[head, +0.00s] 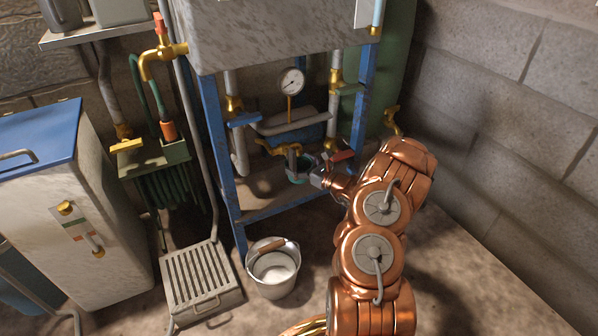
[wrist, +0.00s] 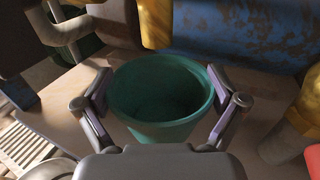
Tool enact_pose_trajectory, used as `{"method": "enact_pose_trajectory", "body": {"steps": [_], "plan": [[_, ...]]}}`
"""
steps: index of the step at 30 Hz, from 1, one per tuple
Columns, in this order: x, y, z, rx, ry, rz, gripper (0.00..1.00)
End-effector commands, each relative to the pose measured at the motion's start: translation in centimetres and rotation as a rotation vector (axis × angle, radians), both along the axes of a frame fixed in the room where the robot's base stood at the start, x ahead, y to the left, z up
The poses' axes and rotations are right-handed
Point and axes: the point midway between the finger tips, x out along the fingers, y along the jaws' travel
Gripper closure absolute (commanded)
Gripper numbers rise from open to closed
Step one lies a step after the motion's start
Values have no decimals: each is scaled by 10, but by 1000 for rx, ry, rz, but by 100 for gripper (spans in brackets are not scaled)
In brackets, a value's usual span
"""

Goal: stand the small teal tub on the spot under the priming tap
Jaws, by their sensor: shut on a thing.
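The small teal tub (wrist: 150,130) is upright and looks empty in the wrist view. My gripper (wrist: 165,105) is shut on it, with one finger on each side of its wall. In the head view the tub (head: 299,178) shows only partly, at the end of my gripper (head: 308,178), inside the blue-legged stand. I cannot tell whether this is the priming tap, or whether the tub touches the shelf (head: 262,192) below. No marked spot shows.
A blue post (head: 218,150) stands left of the tub, and a pipe with a red-handled valve (head: 342,156) is close on its right. A white bucket (head: 273,270) and a slatted step (head: 200,283) stand on the floor in front. The floor at right is clear.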

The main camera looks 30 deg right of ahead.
Motion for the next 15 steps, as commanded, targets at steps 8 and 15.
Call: {"method": "enact_pose_trajectory", "body": {"steps": [8,15], "plan": [[0,0,-23,1,1,0,42],[0,0,-24,1,1,-1,42]]}}
